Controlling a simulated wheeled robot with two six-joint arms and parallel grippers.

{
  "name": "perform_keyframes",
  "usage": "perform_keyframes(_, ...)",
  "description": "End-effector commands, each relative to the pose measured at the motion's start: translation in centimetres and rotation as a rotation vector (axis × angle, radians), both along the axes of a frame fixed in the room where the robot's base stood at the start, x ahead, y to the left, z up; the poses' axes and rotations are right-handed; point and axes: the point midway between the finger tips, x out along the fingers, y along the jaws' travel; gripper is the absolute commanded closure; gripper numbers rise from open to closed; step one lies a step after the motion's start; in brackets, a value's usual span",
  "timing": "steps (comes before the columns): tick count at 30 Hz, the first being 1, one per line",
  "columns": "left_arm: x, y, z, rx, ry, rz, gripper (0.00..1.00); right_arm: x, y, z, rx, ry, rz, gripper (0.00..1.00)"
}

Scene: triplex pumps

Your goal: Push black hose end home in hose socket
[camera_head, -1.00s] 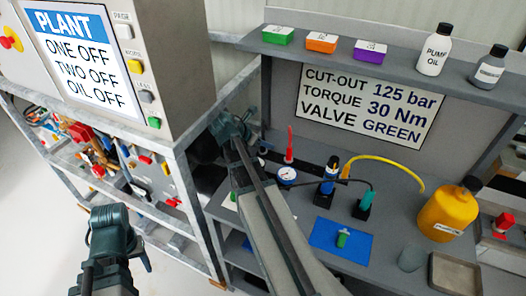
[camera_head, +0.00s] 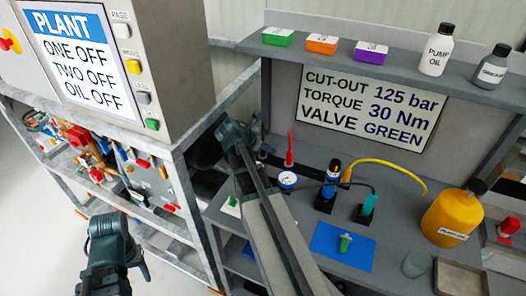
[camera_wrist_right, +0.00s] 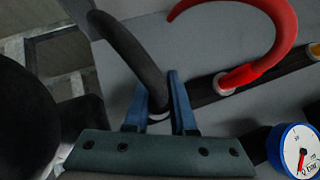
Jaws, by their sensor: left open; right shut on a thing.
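My right gripper (camera_wrist_right: 160,95) has its two blue fingers closed around the black hose (camera_wrist_right: 132,52) in the right wrist view. A pale ring shows between the fingers; the hose's tip and the socket below it are hidden by the gripper. In the head view my right arm reaches to the back left of the grey bench, its wrist (camera_head: 236,135) beside the panel's left post; its fingers are hidden there. My left gripper (camera_head: 108,228) hangs at the lower left, away from the bench, empty; its fingertips are not clear.
A red hose (camera_wrist_right: 270,35) stands in a pale collar on a dark strip, right of my fingers. A blue-rimmed gauge (camera_wrist_right: 298,148) is close at the lower right. A blue mat (camera_head: 342,245) and yellow jug (camera_head: 452,218) are farther right. A dark round shape (camera_wrist_right: 25,115) fills the left.

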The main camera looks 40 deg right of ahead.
Motion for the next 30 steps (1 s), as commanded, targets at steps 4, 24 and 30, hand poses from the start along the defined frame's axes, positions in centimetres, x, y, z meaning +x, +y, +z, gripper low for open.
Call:
perform_keyframes(4, 0.0, 0.0, 0.0, 0.000, 0.000, 0.000, 0.45, 0.0, 0.0, 0.0, 0.000, 0.000, 0.000, 1.00)
perform_keyframes(24, 0.0, 0.0, 6.8, 0.000, 0.000, 0.001, 0.45, 0.0, 0.0, 6.8, 0.000, 0.000, 0.000, 1.00)
perform_keyframes(30, 0.0, 0.0, 9.5, 0.000, 0.000, 0.001, 0.45, 0.0, 0.0, 9.5, 0.000, 0.000, 0.000, 1.00)
